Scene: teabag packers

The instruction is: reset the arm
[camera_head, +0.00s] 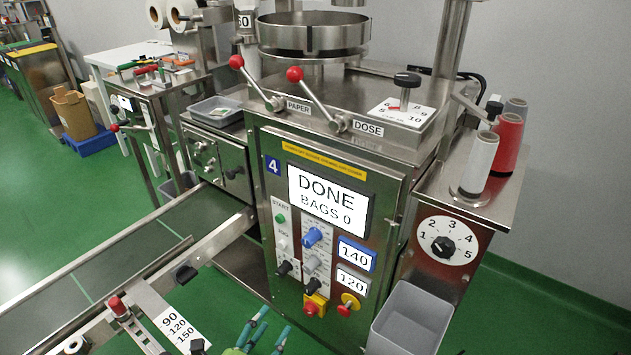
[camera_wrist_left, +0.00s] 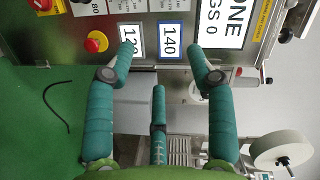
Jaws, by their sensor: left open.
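My left gripper (camera_head: 267,327) shows at the bottom edge of the head view, its teal fingers spread in front of the machine's lower front. In the left wrist view the left gripper (camera_wrist_left: 160,55) is open, with nothing between its fingers. The packing machine's front panel (camera_head: 330,235) stands beyond it, and its screen (camera_head: 328,200) reads "DONE BAGS 0". The panel's blue "140" display (camera_wrist_left: 171,38) lies behind the fingers in the wrist view. My right gripper is not in view.
A grey bin (camera_head: 411,318) stands at the machine's lower right. A conveyor (camera_head: 130,250) runs in from the left. Two red-knobbed levers (camera_head: 262,85) stick out above the panel. Spools (camera_head: 480,163) stand on the right shelf. Green floor (camera_head: 540,310) is clear at right.

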